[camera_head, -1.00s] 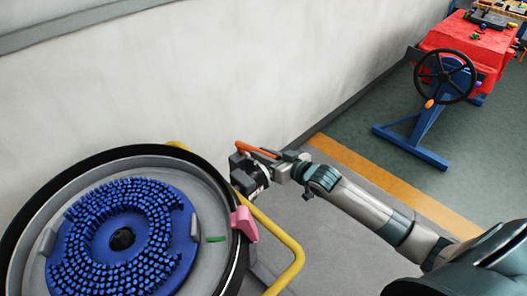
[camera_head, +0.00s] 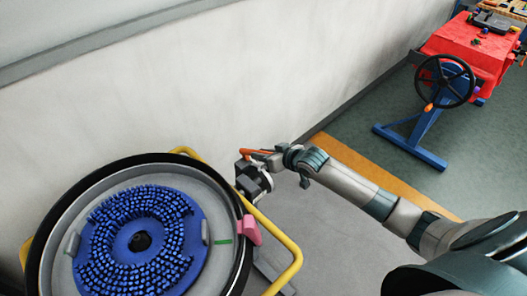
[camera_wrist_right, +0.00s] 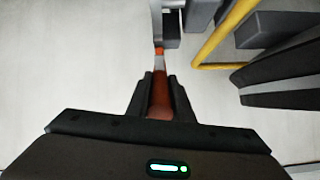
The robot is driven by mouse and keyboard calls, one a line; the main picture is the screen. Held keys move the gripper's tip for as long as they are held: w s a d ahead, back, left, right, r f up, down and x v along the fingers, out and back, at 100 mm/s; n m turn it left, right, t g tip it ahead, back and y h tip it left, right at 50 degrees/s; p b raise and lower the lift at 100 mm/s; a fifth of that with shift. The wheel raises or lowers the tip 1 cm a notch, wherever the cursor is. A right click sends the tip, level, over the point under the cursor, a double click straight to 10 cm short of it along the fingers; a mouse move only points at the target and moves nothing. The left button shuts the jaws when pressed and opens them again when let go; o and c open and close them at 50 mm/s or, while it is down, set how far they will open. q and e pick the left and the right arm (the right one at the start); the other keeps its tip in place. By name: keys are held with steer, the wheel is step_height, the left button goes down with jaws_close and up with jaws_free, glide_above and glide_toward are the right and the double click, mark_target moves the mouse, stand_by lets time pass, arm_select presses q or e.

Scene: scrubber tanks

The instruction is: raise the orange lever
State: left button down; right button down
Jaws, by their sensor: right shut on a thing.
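The orange lever (camera_head: 257,151) is beside the rim of the round tank, near the wall. My right gripper (camera_head: 270,157) is shut on it, and the arm reaches in from the lower right. In the right wrist view the orange lever (camera_wrist_right: 160,97) runs between the two dark fingers of my right gripper (camera_wrist_right: 161,84), with its far end showing beyond them. The lever's near end is hidden by the gripper. My left gripper is not in view.
The tank (camera_head: 62,215) holds a blue bristled disc (camera_head: 105,235). A pink clip (camera_head: 250,230) sits on its rim. A yellow rail (camera_head: 285,238) runs beside it. The floor between is clear.

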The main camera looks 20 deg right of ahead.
steer(key=shift+w+a+r+g+p, duration=0.15)
steer(key=shift+w+r+g+p, duration=0.45)
steer(key=shift+p, duration=0.5)
steer(key=shift+w+r+g+h+p, duration=0.1)
steer(key=shift+g+h+p, duration=0.2)
steer(key=shift+p, duration=0.35)
steer(key=c, duration=1.6)
jaws_free()
steer(key=shift+o, duration=0.2)
steer(key=shift+a, duration=0.15)
